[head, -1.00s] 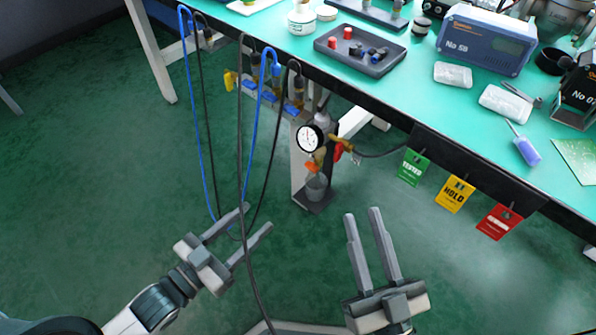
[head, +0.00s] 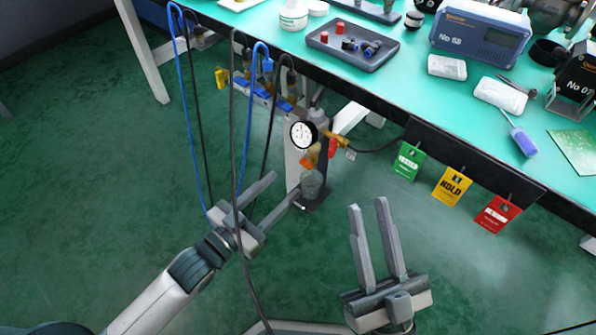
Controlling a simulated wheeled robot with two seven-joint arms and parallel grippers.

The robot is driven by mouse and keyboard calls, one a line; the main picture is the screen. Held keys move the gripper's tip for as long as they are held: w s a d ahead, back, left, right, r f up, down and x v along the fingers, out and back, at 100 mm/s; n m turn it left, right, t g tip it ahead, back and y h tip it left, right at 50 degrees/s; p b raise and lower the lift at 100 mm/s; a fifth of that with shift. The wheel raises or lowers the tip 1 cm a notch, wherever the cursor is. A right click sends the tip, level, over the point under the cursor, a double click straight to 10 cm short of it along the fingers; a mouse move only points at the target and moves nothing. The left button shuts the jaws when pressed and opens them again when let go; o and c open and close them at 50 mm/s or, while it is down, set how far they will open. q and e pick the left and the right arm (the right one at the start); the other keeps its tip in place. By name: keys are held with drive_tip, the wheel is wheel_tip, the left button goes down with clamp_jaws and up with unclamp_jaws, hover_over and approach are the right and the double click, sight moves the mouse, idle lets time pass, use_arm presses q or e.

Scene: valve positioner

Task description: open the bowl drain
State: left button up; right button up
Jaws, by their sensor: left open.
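The air-supply unit with its round white gauge (head: 303,134) hangs on a grey post under the bench edge. Below the gauge is a small orange part (head: 308,160), too small to tell if it is the bowl drain or how it is set. A translucent cup (head: 312,184) stands under it at the foot of the post. My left gripper (head: 286,183) is open and empty, its fingers pointing up and right, with one fingertip close to the cup. Whether it touches cannot be told. My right gripper (head: 368,205) is open and empty, lower right of the post.
Blue and black hoses (head: 234,110) hang in loops by my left gripper. A red handle (head: 333,148) and brass fitting sit right of the gauge. Green, yellow and red tags (head: 453,186) hang from the bench (head: 405,90). The floor between the grippers is clear.

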sight(304, 166)
use_arm(q)
drive_tip(key=x, duration=0.6)
drive_tip(key=shift+w+d+b, duration=0.1)
drive_tip(key=shift+b, duration=0.3)
drive_tip(key=shift+w+d, duration=0.25)
drive_tip(key=shift+w, duration=0.05)
use_arm(e)
drive_tip(key=shift+w+d+r+t, duration=0.15)
drive_tip(key=shift+d+r+t, duration=0.25)
drive_tip(key=shift+r, duration=0.25)
drive_tip(key=shift+w+d+r+t, duration=0.1)
drive_tip(key=shift+d+r+t, duration=0.2)
drive_tip(key=shift+r+t, duration=0.25)
use_arm(q)
drive_tip(key=shift+c, duration=0.6)
drive_tip(key=c, duration=0.9)
